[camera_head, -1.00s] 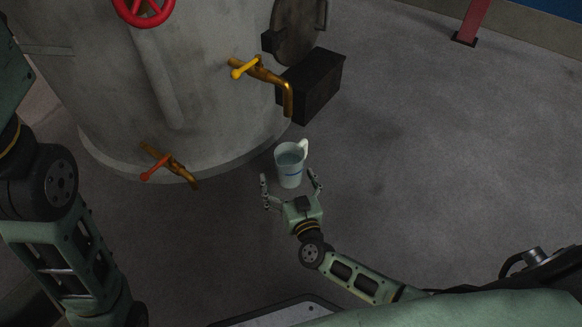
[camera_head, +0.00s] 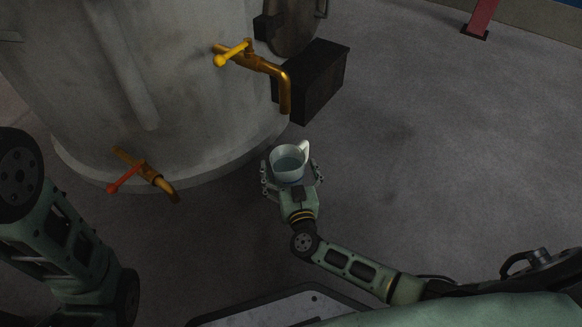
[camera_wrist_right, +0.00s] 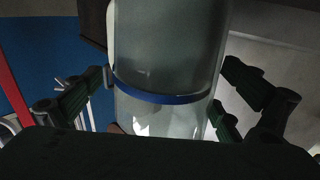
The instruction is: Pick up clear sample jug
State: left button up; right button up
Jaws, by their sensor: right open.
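The clear sample jug (camera_head: 288,163) stands upright near the middle of the head view, with its handle at the upper right. My right gripper (camera_head: 291,178) is open around the jug, with one finger on each side. In the right wrist view the jug (camera_wrist_right: 168,60) fills the middle and shows a blue band. Fingers of my right gripper (camera_wrist_right: 163,100) stand on both sides of it there. Whether they touch the jug cannot be told. What supports the jug is hidden. My left arm shows at the left edge of the head view, but its gripper is out of view.
A large grey tank (camera_head: 150,80) stands behind and left of the jug. A brass tap with a yellow handle (camera_head: 255,61) and a lower tap with a red handle (camera_head: 146,174) stick out from it. A black box (camera_head: 312,80) is behind. The floor (camera_head: 450,150) to the right is clear.

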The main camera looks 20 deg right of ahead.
jog(key=shift+w, duration=0.45)
jog(key=shift+r, duration=0.1)
jog(key=shift+c, duration=0.2)
jog(key=c, duration=1.9)
jog(key=shift+r, duration=0.1)
jog(key=shift+c, duration=0.9)
jog(key=shift+r, duration=0.1)
